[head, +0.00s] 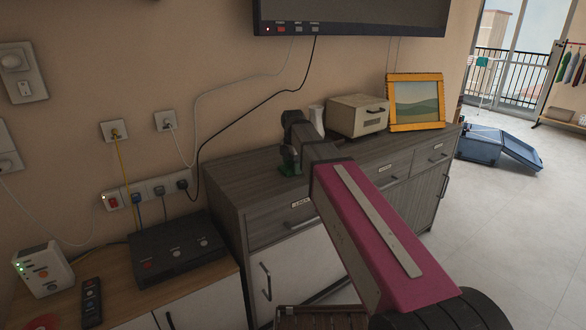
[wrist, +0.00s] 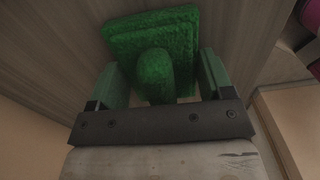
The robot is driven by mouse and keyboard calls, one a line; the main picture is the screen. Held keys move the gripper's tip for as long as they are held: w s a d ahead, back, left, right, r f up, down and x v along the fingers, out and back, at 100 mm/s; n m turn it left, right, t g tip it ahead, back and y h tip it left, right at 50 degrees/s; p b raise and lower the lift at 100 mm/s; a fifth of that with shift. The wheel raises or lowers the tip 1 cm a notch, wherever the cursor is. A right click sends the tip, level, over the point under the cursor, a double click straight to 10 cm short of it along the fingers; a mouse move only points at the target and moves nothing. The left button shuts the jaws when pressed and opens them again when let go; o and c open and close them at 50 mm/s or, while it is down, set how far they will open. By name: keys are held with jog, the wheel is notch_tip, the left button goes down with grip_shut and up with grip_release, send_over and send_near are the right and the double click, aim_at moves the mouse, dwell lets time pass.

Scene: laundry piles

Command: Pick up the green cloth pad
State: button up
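The green cloth pad (wrist: 150,38) lies on the grey wooden cabinet top in the wrist view. It has a fuzzy, flat, layered body and a rounded raised part (wrist: 156,76) towards my gripper. My gripper (wrist: 157,78) is open, its two greenish fingers on either side of that raised part, with gaps on both sides. In the head view my gripper (head: 290,160) is low over the left end of the cabinet (head: 240,180). The pad is mostly hidden there behind my arm, and I cannot tell green pad from green fingers.
A cream box-shaped appliance (head: 357,116), a white cylinder (head: 317,120) and a yellow-framed picture (head: 416,102) stand further right on the cabinet. A black device (head: 176,250) sits on the lower wooden unit at left. A screen (head: 350,16) hangs above; cables run down the wall.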

jog(key=shift+c, duration=0.4)
jog(key=shift+r, duration=0.1)
jog(key=shift+r, duration=0.5)
jog(key=r, duration=0.2)
jog(key=a+r, duration=0.1)
jog(key=shift+s+r, duration=0.3)
jog(key=shift+s, duration=0.05)
jog(key=s+a+r, duration=0.6)
jog(key=a, duration=0.2)
jog(key=shift+a, duration=0.25)
jog(key=shift+o, duration=0.5)
jog(key=shift+r, duration=0.1)
